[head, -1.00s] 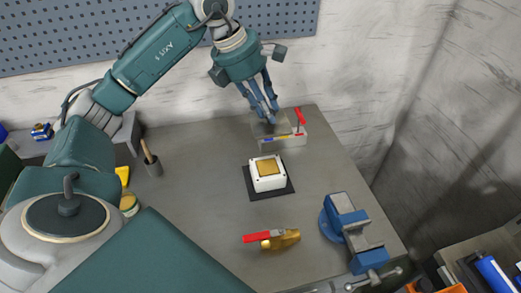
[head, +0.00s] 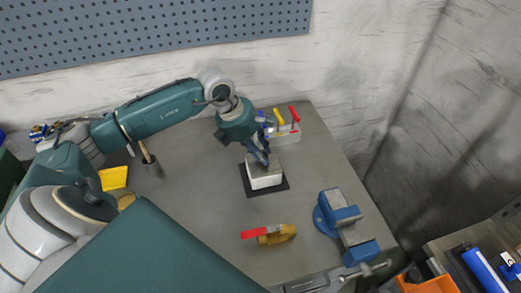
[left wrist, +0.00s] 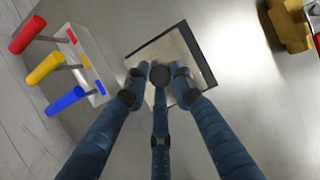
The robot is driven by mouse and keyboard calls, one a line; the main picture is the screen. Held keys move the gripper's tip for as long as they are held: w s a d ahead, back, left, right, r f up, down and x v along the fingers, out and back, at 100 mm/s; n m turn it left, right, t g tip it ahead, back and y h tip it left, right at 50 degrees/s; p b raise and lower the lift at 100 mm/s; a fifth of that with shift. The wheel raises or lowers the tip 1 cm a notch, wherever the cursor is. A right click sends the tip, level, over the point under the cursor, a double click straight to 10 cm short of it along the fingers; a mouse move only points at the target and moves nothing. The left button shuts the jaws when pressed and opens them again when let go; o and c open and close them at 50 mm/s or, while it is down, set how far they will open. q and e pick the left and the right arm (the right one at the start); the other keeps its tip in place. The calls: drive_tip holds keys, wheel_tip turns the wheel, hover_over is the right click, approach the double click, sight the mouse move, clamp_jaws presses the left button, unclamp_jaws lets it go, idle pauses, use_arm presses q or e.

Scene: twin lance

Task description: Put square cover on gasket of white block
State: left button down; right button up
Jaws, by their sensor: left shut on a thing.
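The white block (head: 266,181) sits on a black square mat (head: 246,190) in the middle of the bench. My left gripper (head: 262,162) is right above the block, fingers pointing down. In the left wrist view its three fingers (left wrist: 160,82) are closed around the dark round knob of the square cover (left wrist: 178,52), a flat grey metal plate. The cover is over the block and hides the gasket and the block's top. I cannot tell whether the cover touches the block. My right gripper is not in view.
A pale rack (head: 287,138) with red, yellow and blue handled tools stands behind the block. A blue vise (head: 345,225) is at the right edge. A red and yellow tool (head: 272,235) lies in front.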

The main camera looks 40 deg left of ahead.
use_arm(q)
drive_tip(key=shift+w, duration=0.1)
drive_tip(key=shift+f, duration=0.15)
drive_tip(key=c, duration=1.5)
unclamp_jaws()
drive_tip(key=shift+r, duration=0.25)
drive_tip(key=shift+a+r, duration=0.15)
drive_tip(key=shift+r, duration=0.15)
drive_tip(key=b+v, duration=0.1)
drive_tip(key=v, duration=0.4)
drive_tip(key=b+v, duration=0.2)
drive_tip(key=v, duration=0.4)
drive_tip(key=shift+s, duration=0.25)
